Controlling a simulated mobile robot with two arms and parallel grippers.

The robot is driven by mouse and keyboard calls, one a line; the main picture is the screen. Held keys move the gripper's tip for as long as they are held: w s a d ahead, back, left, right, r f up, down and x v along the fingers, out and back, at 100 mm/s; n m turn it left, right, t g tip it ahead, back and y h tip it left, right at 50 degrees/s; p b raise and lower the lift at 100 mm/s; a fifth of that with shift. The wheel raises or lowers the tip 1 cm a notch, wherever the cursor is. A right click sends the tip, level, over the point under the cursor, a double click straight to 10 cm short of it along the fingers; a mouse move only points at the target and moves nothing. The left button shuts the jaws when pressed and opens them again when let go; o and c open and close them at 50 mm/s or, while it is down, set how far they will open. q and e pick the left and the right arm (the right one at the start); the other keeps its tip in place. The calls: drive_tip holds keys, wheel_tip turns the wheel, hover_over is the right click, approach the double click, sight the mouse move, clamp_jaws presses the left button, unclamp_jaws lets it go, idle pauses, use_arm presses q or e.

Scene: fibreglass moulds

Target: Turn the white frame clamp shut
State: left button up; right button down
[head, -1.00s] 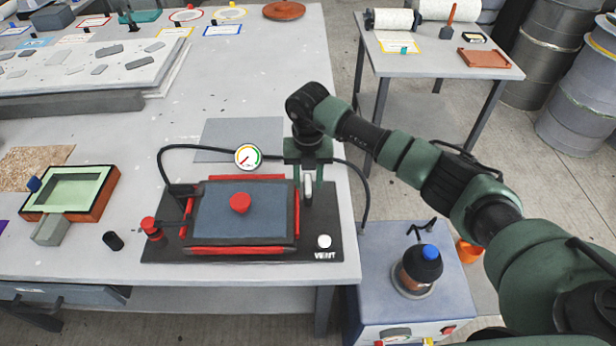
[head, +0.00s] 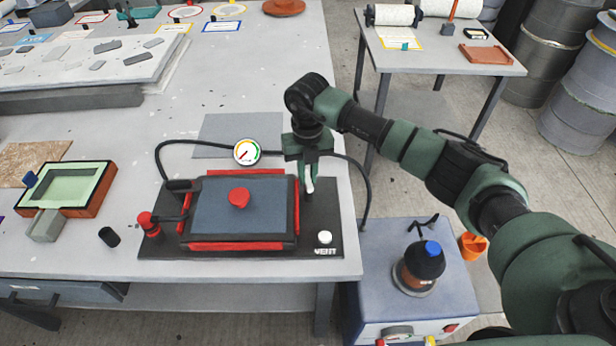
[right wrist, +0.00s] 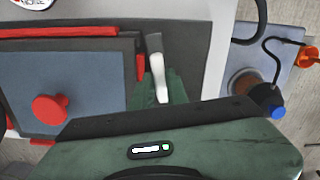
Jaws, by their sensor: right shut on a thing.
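The white frame clamp (head: 309,186) is a small white lever at the right side of the red-edged frame (head: 297,205) on the black base plate. My right gripper (head: 308,172) comes down over it from above and is shut on it. In the right wrist view the clamp's white lever (right wrist: 158,72) sticks out from between the green fingers (right wrist: 163,92), with a grey end toward the top. The frame holds a dark blue-grey panel (head: 220,215) with a red knob (head: 239,197). The lower part of the clamp is partly hidden by my gripper. My left gripper is out of view.
A pressure gauge (head: 247,151) on a black hose stands behind the frame. A white VENT button (head: 325,237) is at the base plate's front right. A blue-capped bottle (head: 424,262) stands on the pump unit beside the table. Bare table lies further back.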

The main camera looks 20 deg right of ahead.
drive_tip(key=n+b, duration=0.3)
drive_tip(key=shift+a+f+n, duration=0.1)
drive_tip(key=shift+f+n, duration=0.05)
drive_tip(key=shift+n, duration=0.25)
drive_tip(key=n+b, duration=0.3)
drive_tip(key=n, duration=0.1)
drive_tip(key=shift+a+n+b, duration=0.15)
drive_tip(key=shift+n+b, duration=0.15)
drive_tip(key=shift+b, duration=0.05)
drive_tip(key=n+b, duration=0.2)
drive_tip(key=n, duration=0.1)
drive_tip(key=shift+s+a+r+n+b, duration=0.1)
drive_tip(key=shift+n+b, duration=0.4)
drive_tip(key=shift+n, duration=0.4)
drive_tip(key=shift+s+a+r+n+b, duration=0.1)
drive_tip(key=shift+n+b, duration=0.4)
drive_tip(key=shift+n, duration=0.4)
drive_tip(key=c, duration=1.4)
unclamp_jaws()
drive_tip(key=shift+d, duration=0.1)
